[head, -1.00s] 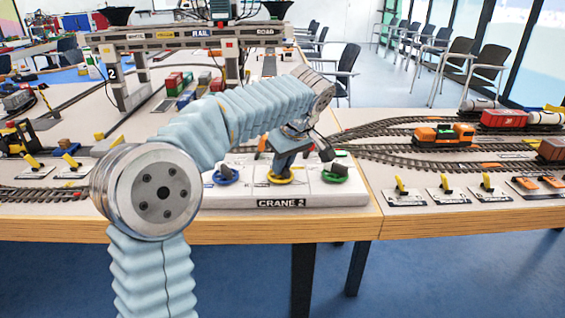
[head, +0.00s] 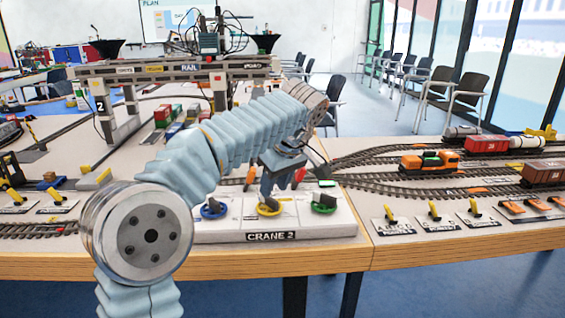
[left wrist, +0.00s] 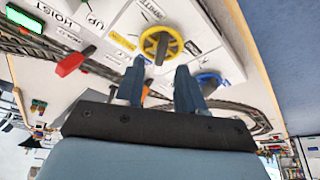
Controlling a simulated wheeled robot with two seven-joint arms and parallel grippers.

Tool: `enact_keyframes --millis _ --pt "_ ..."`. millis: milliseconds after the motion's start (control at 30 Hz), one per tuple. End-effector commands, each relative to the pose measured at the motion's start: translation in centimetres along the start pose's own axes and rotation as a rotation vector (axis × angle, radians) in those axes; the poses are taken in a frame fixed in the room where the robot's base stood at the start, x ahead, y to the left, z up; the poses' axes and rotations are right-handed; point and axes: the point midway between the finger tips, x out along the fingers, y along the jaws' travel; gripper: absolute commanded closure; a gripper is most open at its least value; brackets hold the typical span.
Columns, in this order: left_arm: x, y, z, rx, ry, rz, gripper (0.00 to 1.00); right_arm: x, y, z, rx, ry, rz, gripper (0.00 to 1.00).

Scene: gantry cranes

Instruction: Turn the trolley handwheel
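The CRANE 2 control box (head: 215,233) stands at the table's front edge with a blue handwheel (head: 213,210), a yellow handwheel (head: 269,208) and a green handwheel (head: 323,204). I cannot read which is labelled trolley. My left gripper (head: 267,194) is above the yellow handwheel, pointing down. In the left wrist view, the left gripper (left wrist: 158,68) is open, with its two fingers apart and nothing between them. The yellow handwheel (left wrist: 161,45) lies just beyond the fingertips, between them in the picture. The blue handwheel (left wrist: 208,80) is beside the right finger. My right gripper is not in view.
A red lever (left wrist: 75,61) stands on the box near the left finger; a green display (left wrist: 24,18) is by the HOIST label. The gantry crane (head: 170,68) spans tracks behind. Tracks with an orange locomotive (head: 430,161) and small yellow levers (head: 434,211) lie to the right.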

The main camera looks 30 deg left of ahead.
Motion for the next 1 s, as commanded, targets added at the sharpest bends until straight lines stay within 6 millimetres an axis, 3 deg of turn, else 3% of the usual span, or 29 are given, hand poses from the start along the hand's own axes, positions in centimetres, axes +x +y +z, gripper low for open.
enact_keyframes --millis 200,400,867,1000 --pt "-5.5 0.1 0.1 0.001 0.001 0.003 0.62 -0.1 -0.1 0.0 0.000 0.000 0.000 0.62" --pt "-8.6 0.1 0.0 0.000 0.000 0.001 0.62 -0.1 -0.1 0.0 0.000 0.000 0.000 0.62" --pt "-9.5 0.0 0.1 0.006 -0.002 0.000 0.62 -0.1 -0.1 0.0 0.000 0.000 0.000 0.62" --pt "-9.8 -0.6 0.6 0.138 -0.026 0.008 0.62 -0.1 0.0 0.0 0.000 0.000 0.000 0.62"
